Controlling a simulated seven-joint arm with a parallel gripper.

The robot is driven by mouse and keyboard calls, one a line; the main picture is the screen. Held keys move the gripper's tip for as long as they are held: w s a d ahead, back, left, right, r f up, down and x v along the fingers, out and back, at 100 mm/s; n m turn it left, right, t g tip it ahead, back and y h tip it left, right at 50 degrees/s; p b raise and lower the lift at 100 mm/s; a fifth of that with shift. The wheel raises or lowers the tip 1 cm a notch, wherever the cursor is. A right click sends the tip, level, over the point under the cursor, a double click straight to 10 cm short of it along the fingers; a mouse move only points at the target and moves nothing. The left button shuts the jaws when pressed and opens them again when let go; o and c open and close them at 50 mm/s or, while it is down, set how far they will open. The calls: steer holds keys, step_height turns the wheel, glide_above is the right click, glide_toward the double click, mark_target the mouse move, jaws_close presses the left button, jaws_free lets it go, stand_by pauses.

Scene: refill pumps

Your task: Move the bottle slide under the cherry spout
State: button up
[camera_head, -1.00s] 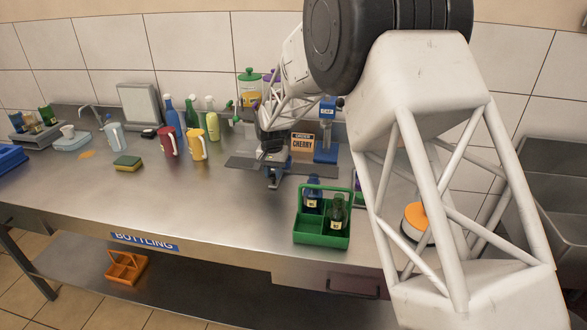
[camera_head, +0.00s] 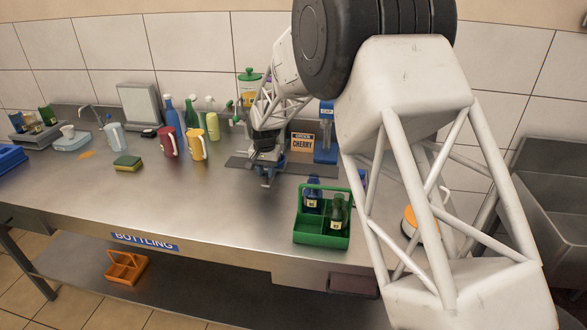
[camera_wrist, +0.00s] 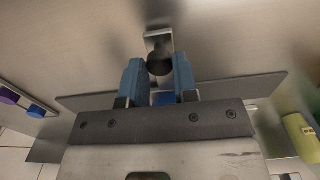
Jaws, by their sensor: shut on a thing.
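My gripper (camera_head: 267,182) is over the steel counter at the front edge of the dark rail plate (camera_head: 238,162). In the wrist view its blue fingers (camera_wrist: 158,80) are shut on the dark round knob (camera_wrist: 160,64) of the bottle slide, with a metal bracket (camera_wrist: 159,40) beyond the knob. A blue part (camera_wrist: 165,99) shows between the fingers. The slide's body is mostly hidden by my gripper, and I cannot make out a bottle on it. A sign reading "CHERRY" (camera_head: 303,142) stands behind the plate. The cherry spout cannot be made out; my arm covers part of the pumps.
A green carrier (camera_head: 322,238) with dark bottles stands right of my gripper. A blue CAP station (camera_head: 326,145) stands behind it. A green-lidded container (camera_head: 250,84) is at the back. Mugs (camera_head: 197,146) and spray bottles stand left.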

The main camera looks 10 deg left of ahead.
steer(key=shift+a, duration=0.8)
steer(key=o, duration=0.9)
steer(key=shift+c, duration=0.2)
steer(key=shift+r, duration=0.8)
steer(key=s+d+r, duration=0.1)
steer(key=s+d, duration=0.3)
steer(key=s, duration=0.3)
steer(key=s+d+r, duration=0.2)
steer(key=s+d, duration=0.2)
steer(key=s, duration=0.3)
steer(key=shift+r, duration=0.2)
